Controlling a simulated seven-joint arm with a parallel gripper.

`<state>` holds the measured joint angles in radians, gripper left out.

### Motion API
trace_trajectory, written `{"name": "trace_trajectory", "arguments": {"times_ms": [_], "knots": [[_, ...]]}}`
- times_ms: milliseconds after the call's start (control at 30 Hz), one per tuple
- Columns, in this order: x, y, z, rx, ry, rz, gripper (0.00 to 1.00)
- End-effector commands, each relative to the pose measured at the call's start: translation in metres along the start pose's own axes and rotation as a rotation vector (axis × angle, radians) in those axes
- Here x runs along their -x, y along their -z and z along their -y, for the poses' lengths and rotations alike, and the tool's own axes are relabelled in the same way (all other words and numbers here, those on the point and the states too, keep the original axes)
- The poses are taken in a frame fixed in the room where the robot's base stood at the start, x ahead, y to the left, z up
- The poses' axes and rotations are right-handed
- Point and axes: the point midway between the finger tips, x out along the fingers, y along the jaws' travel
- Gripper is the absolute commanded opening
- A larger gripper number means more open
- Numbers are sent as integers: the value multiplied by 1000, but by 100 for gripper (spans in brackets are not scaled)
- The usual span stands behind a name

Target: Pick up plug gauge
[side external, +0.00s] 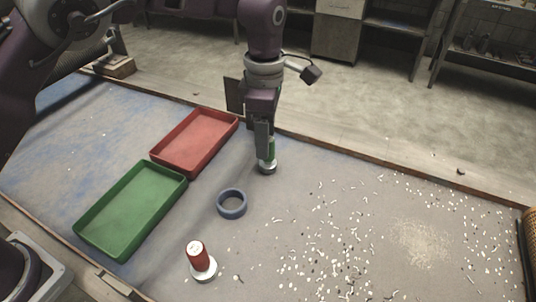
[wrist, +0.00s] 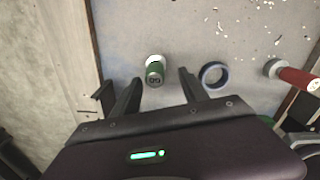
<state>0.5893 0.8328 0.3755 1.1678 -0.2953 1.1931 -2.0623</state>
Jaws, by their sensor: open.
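A green-handled plug gauge (side external: 271,148) with a pale round base stands upright on the table near its far edge. It also shows in the wrist view (wrist: 155,70), where its top faces the camera. My gripper (side external: 264,152) is at this gauge; in the wrist view the open fingers (wrist: 160,80) stand apart to its left and right. I cannot tell whether a finger touches it. A second plug gauge, red-handled (side external: 196,253), stands on a pale base at the table's front; it also shows at the right of the wrist view (wrist: 298,79).
A blue-grey ring (side external: 232,204) lies between the two gauges; it also shows in the wrist view (wrist: 213,75). An empty red tray (side external: 195,168) and an empty green tray (side external: 180,187) are on the left. White chips and pale grains (side external: 420,242) litter the table's right side.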

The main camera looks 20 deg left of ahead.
Motion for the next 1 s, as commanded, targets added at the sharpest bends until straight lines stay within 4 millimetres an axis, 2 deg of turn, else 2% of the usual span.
{"name": "trace_trajectory", "arguments": {"times_ms": [200,300,467,500,767,1000], "knots": [[-40,-3,-6,0,3,-1,52],[-47,-3,-6,-1,1,0,52],[-48,-3,-7,-1,0,1,52],[-48,-3,-7,-1,0,1,50],[-47,-3,-7,-2,0,1,0],[-47,-3,-7,-2,-1,2,0]]}}
